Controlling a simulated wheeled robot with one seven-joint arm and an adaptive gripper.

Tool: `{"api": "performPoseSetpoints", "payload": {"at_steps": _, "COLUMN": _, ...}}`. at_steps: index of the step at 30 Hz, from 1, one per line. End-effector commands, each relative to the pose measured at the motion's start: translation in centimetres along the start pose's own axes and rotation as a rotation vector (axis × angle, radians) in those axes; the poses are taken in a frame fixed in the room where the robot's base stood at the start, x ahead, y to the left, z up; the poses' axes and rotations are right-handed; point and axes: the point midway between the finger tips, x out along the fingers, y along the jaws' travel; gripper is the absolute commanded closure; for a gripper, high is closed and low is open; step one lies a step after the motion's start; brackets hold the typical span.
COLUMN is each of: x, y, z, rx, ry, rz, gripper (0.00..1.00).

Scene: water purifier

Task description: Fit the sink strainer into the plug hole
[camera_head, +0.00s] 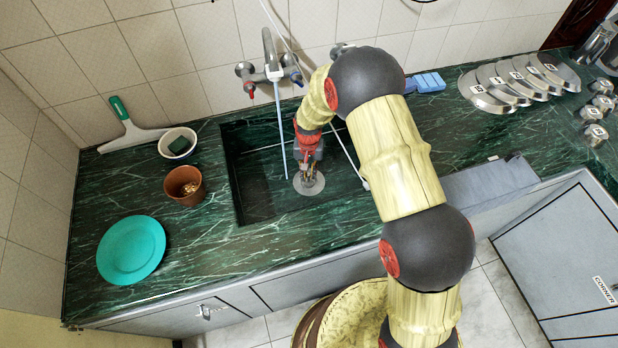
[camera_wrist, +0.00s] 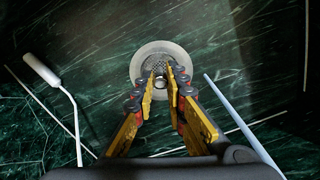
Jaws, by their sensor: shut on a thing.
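My gripper (camera_head: 309,176) reaches down into the dark green sink (camera_head: 262,200), with its fingertips over a pale grey metal disc (camera_head: 312,189) on the sink floor. In the wrist view, the yellow and red fingers of my gripper (camera_wrist: 161,84) are closed on the small sink strainer (camera_wrist: 157,62). Its mesh shows between and beyond the fingertips. A pale metal ring (camera_wrist: 137,63) surrounds it, at the plug hole. The fingers hide part of the strainer and the hole. I cannot tell whether the strainer sits in the hole or just above it.
The tap (camera_head: 270,55) stands behind the sink, with a thin pale tube (camera_head: 280,130) hanging left of my gripper. A white-tipped tube (camera_wrist: 42,71) also lies nearby. Left of the sink are a brown pot (camera_head: 184,186), a bowl (camera_head: 166,146) and a teal plate (camera_head: 131,250).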

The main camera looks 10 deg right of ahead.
Motion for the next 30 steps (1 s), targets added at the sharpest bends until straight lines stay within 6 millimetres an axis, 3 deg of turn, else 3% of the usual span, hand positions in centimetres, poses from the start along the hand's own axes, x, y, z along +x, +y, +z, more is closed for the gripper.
{"api": "performPoseSetpoints", "payload": {"at_steps": 1, "x": 1.0, "y": 0.0, "z": -0.8, "rx": 0.002, "ry": 0.002, "rz": -0.001, "gripper": 1.0}}
{"api": "performPoseSetpoints", "payload": {"at_steps": 6, "x": 2.3, "y": -0.1, "z": -2.1, "rx": 0.001, "ry": 0.003, "rz": -0.002, "gripper": 1.0}}
{"api": "performPoseSetpoints", "payload": {"at_steps": 11, "x": 3.0, "y": -0.1, "z": -2.6, "rx": 0.0, "ry": 0.003, "rz": -0.001, "gripper": 1.0}}
{"api": "performPoseSetpoints", "payload": {"at_steps": 18, "x": 6.1, "y": -0.1, "z": -2.8, "rx": 0.0, "ry": 0.002, "rz": -0.001, "gripper": 1.0}}
{"api": "performPoseSetpoints", "payload": {"at_steps": 30, "x": 6.4, "y": -0.1, "z": -2.8, "rx": 0.0, "ry": 0.003, "rz": -0.001, "gripper": 1.0}}
